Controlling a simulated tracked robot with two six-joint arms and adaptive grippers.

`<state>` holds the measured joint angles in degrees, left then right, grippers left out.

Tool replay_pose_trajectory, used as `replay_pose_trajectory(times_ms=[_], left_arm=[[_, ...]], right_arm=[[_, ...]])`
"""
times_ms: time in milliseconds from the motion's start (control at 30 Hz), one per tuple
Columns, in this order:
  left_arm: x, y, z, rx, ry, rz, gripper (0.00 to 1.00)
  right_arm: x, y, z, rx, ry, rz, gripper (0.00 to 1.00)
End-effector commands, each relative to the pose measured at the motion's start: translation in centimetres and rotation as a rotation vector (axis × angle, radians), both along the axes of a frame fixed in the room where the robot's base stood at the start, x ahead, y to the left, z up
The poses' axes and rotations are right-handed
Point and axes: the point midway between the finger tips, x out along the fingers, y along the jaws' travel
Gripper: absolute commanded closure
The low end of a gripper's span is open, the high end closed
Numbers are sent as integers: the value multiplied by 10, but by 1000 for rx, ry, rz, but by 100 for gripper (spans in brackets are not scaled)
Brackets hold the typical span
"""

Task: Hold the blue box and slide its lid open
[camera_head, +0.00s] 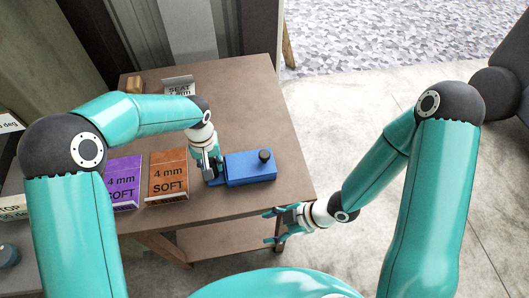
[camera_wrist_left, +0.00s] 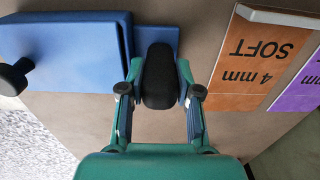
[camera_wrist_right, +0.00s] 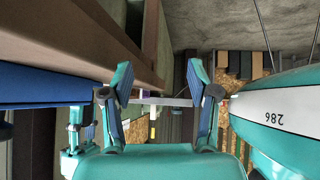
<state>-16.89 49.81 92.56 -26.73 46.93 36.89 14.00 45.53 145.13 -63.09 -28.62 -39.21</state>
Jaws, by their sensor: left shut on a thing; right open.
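The blue box (camera_head: 250,177) lies on the brown table near its front right corner. A black knob (camera_head: 264,156) stands up near the right end of its top; it also shows at the left edge of the left wrist view (camera_wrist_left: 12,78). No opening shows in the top. My left gripper (camera_head: 209,168) is at the box's left end, shut on a black rounded grip (camera_wrist_left: 160,78) there; its two fingers are on either side of the grip. My right gripper (camera_head: 268,227) is open and empty, beyond the table's front edge, below and apart from the box.
A grey-white carton (camera_head: 179,86) and a small tan block (camera_head: 134,85) are at the back of the table (camera_head: 240,105). The tabletop right of and behind the box is clear.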

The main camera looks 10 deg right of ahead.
Motion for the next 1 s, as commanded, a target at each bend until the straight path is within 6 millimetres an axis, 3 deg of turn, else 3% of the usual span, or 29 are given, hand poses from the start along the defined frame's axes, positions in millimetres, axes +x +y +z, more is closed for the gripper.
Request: replay_pose_trajectory(times_ms=[67,133,300,500,667,1000], left_arm=[[0,0,1,0,-1,0,100],[0,0,0,0,-1,0,100],[0,0,0,0,-1,0,100],[0,0,0,0,-1,0,100],[0,0,0,-1,-1,1,100],[1,0,1,-1,-2,0,100]], right_arm=[[13,-6,20,45,-110,30,40],[42,-24,42,113,-126,-127,40],[84,-63,82,261,-114,-425,40],[108,-92,113,382,-109,-601,40],[117,-90,114,405,-105,-626,40],[155,-50,91,403,-105,-622,40]])
